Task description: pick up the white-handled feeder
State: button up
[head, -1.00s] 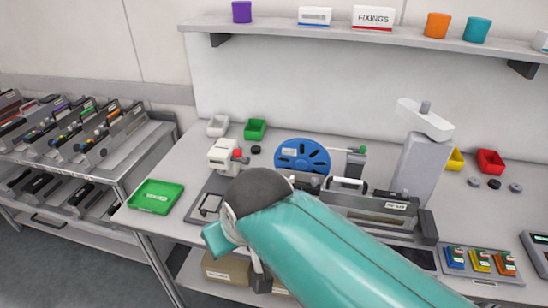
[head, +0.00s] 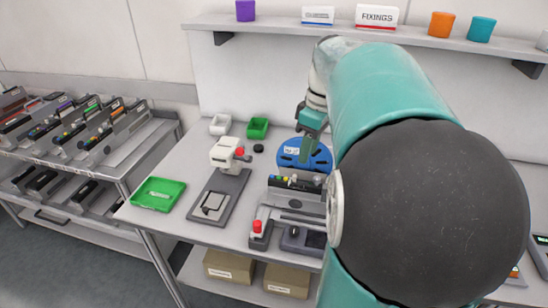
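The white-handled feeder's handle is hidden behind my arm in this view. Beside the arm, the left part of a grey feeder fixture (head: 262,222) shows on the bench, with a red knob at its front. A dark strip with small coloured dots (head: 296,183) lies at its back; I cannot tell whether it belongs to the feeder. My wrist reaches down over the blue reel, behind the fixture. My gripper's fingers cannot be made out, so its opening and contact are hidden.
Left of the fixture stand a small white press (head: 226,160) and a green tray (head: 158,194). A blue reel (head: 320,157) and a green bin (head: 257,128) are behind. A trolley of several feeders (head: 75,135) stands left. A shelf (head: 285,28) overhangs the bench.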

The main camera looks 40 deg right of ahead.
jog(key=s+d+n+t+y, duration=0.1)
jog(key=s+d+n+y, duration=0.35)
jog(key=d, duration=1.05)
jog(key=shift+m+h, duration=0.75)
jog(key=shift+m, duration=0.2)
jog(key=x, duration=0.5)
jog(key=s+x, duration=0.1)
jog(key=x, duration=0.1)
jog(key=shift+s+f, duration=0.1)
jog(key=shift+f, duration=0.25)
jog(key=shift+d+x, duration=0.15)
jog(key=shift+x, duration=1.3)
jog(key=shift+d+x, duration=0.2)
jog(key=shift+x, duration=1.25)
grip_shut()
